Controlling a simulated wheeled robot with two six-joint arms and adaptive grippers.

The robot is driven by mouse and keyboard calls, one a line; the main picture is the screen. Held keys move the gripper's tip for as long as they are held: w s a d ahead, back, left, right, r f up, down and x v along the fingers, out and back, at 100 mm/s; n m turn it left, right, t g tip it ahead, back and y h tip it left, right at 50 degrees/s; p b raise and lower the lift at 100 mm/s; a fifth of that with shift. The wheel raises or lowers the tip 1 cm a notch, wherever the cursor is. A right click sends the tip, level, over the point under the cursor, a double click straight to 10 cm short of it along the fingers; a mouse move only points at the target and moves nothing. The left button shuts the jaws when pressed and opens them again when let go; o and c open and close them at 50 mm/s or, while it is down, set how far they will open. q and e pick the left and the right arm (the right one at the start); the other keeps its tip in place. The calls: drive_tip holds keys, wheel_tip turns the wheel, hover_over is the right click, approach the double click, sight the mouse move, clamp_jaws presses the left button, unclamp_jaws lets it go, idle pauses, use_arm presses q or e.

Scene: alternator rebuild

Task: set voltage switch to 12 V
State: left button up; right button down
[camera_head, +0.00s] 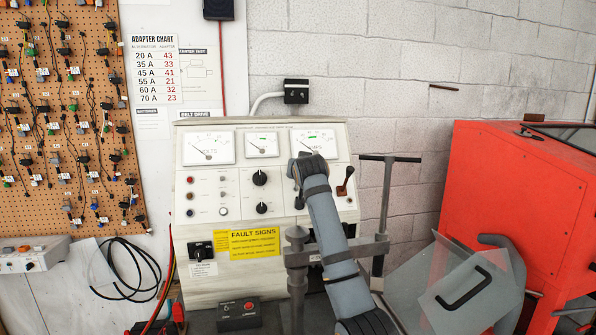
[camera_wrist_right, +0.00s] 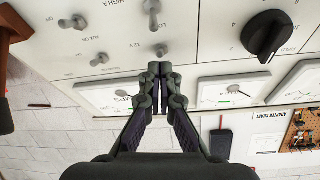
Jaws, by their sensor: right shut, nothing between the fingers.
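The tester panel (camera_head: 235,215) stands against the wall, with three meters along its top. In the right wrist view, which shows the panel upside down, a small metal toggle (camera_wrist_right: 160,50) sits beside a "12 V" label; this looks like the voltage switch. My right gripper (camera_wrist_right: 160,70) is shut and empty, its fingertips pointing at the panel close to that toggle. Whether they touch it I cannot tell. In the head view my right arm and gripper (camera_head: 299,168) cover this part of the panel and hide the toggle. My left gripper is out of view.
Other toggles (camera_wrist_right: 151,8) and (camera_wrist_right: 99,59) and a black knob (camera_wrist_right: 268,35) are near the fingers. A brown-handled lever (camera_head: 346,181) stands out right of my gripper. A clamp stand (camera_head: 297,270) is in front of the panel, and a red cabinet (camera_head: 510,210) is at right.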

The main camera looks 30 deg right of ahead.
drive_tip(key=v, duration=1.2)
